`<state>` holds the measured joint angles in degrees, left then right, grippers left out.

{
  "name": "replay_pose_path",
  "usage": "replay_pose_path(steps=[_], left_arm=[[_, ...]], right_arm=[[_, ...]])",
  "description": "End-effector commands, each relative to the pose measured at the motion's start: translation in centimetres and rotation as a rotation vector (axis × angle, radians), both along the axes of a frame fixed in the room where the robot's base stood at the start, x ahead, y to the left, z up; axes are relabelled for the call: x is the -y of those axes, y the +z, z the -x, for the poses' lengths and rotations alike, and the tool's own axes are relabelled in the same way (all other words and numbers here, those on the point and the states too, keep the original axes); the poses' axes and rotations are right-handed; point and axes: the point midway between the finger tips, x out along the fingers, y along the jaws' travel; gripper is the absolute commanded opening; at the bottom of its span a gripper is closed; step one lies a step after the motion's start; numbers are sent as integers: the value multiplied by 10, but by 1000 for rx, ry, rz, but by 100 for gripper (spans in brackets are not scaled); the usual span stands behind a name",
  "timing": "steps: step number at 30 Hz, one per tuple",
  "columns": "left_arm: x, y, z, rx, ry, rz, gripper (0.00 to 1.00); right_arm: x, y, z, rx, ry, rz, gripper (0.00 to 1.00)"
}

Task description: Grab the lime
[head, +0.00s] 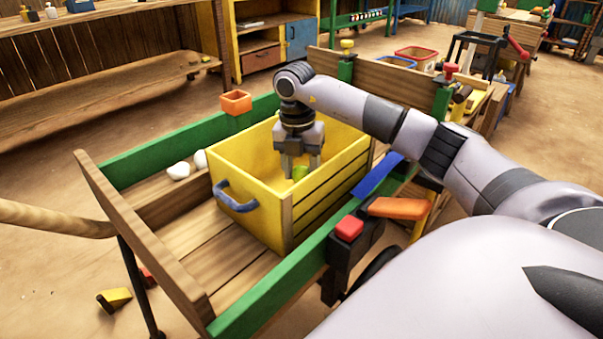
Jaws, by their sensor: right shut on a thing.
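My right gripper (301,165) points straight down inside the yellow crate (247,218). It is shut on a small yellow-green thing, the lime (300,173), which shows between and just below its fingers. Part of the lime is hidden by the fingers, and I cannot tell whether it touches the crate floor. The crate has a blue-grey handle on its near left side and stands on a wooden cart with green side rails. My left gripper is not in view.
White round things (179,171) lie on the cart bed left of the crate. An orange box (236,102) sits at the far green rail (150,160). A red block (349,228) and an orange piece (398,208) are at the near right side. The front left of the cart bed is clear.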

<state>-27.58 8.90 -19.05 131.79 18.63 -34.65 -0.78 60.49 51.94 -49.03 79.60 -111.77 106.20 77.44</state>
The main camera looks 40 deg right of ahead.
Motion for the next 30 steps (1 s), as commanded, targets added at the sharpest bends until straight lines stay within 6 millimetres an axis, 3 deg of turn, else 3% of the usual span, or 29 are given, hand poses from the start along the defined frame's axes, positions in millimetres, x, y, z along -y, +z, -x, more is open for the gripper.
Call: replay_pose_path(steps=[3, 15, 21, 30], left_arm=[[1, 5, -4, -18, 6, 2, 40], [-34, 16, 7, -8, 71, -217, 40], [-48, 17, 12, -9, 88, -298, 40], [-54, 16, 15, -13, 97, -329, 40]], right_arm=[[0, 30, -1, 5, 0, -1, 21], [0, 141, -1, 3, 0, 1, 21], [0, 168, 0, 2, 0, 1, 21], [0, 180, 0, -1, -1, 0, 21]])
